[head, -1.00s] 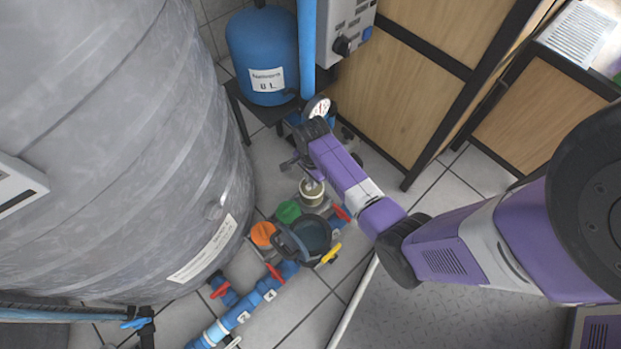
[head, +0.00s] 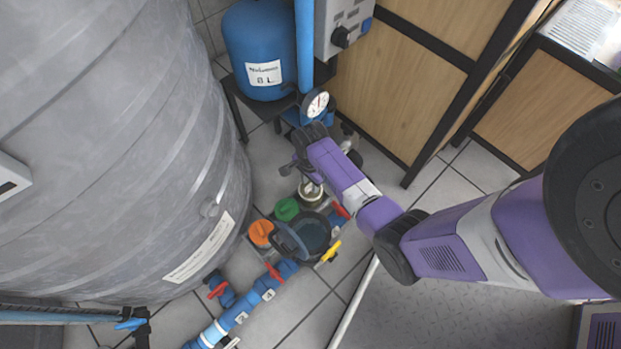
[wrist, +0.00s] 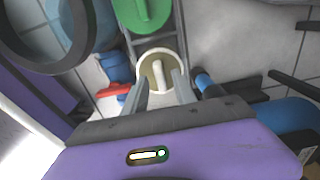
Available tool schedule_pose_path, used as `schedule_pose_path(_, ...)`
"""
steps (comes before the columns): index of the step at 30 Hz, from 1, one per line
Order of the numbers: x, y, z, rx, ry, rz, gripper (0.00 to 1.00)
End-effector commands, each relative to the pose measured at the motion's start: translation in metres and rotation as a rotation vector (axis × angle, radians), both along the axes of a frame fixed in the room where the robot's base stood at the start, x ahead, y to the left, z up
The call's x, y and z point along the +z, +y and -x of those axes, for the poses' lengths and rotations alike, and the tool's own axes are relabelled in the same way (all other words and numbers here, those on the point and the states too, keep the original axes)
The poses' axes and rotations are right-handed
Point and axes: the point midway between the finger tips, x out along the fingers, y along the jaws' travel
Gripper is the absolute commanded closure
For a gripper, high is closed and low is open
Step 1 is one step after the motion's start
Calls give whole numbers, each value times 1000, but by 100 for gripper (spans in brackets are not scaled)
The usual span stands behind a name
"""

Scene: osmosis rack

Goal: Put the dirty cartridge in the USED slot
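A round cream-rimmed cap with a pale bar handle (wrist: 158,75), likely the dirty cartridge, sits at the end of a row in the wrist view. It also shows in the head view (head: 311,193), partly under my wrist. My gripper (wrist: 162,82) is open above it; its two fingers are apart, on either side of the handle. I cannot tell whether they touch it. A green cap (head: 287,209) and an orange cap (head: 262,233) stand beside it in the row. No USED label is readable in either view.
A dark round housing or bucket (head: 312,232) stands close beside the caps. Blue pipes (head: 238,312) with red and yellow valve handles run along the floor. A large grey tank (head: 120,130) fills the left. A pressure gauge (head: 317,104) and blue vessel (head: 262,50) are behind.

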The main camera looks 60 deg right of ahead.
Motion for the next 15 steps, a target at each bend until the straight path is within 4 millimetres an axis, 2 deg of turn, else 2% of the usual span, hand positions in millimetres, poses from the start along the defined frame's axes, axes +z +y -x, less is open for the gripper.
schedule_pose_path(8,5,0,0,0,0,0,67)
schedule_pose_path(11,19,0,0,0,-1,0,67)
schedule_pose_path(15,48,0,-1,1,-2,2,67)
